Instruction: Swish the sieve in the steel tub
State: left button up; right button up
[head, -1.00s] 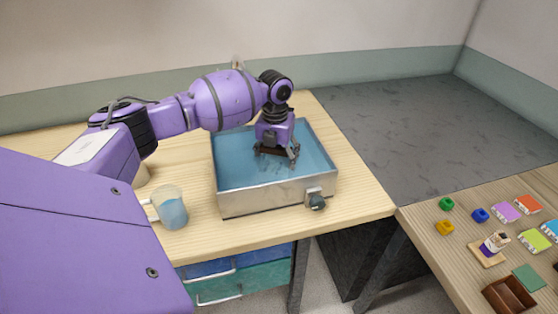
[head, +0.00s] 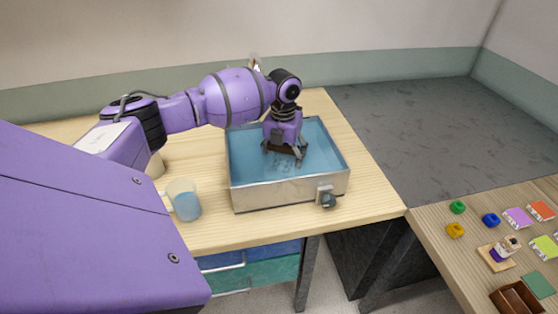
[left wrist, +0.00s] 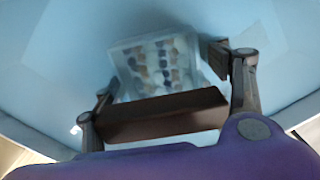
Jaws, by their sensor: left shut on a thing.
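The steel tub (head: 290,191) stands on the wooden bench and holds blue water. My left gripper (head: 285,155) reaches down into the tub, with its fingers at the water. In the left wrist view the sieve (left wrist: 128,62) shows as a pale, blurred rectangular tray below the gripper (left wrist: 163,78), with several brown and dark pieces in it. The gripper is shut on the sieve; the exact grip is hard to make out. In the head view the sieve is hidden by the gripper and the water. My right gripper is not in view.
A mug (head: 184,200) of bluish liquid stands left of the tub. A valve (head: 327,197) juts from the tub's front.

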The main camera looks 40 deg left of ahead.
pick_arm(q)
jog(key=shift+w+d+b, duration=0.4)
jog(key=shift+w+d, duration=0.55)
jog(key=shift+w, duration=0.2)
jog(key=shift+s+a+r+p, duration=0.2)
jog(key=shift+s+a+p, duration=0.2)
jog(key=shift+s+a, duration=0.2)
jog(key=shift+s+a+f+p, duration=0.1)
jog(key=shift+s+a+p, duration=0.45)
jog(key=shift+s+a, duration=0.65)
jog(key=shift+w+d+f+b, duration=0.2)
jog(key=shift+w+d+b, duration=0.1)
jog(key=shift+w+d, duration=0.4)
jog(key=shift+w+d+r+b, duration=0.1)
jog(key=shift+w+d+b, duration=0.35)
jog(key=shift+w+d, duration=0.7)
notch_tip(320, 180, up, 11)
jog(key=p, duration=0.3)
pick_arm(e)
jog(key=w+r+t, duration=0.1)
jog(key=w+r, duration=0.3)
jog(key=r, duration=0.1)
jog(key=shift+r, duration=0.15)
pick_arm(q)
jog(key=shift+r, duration=0.15)
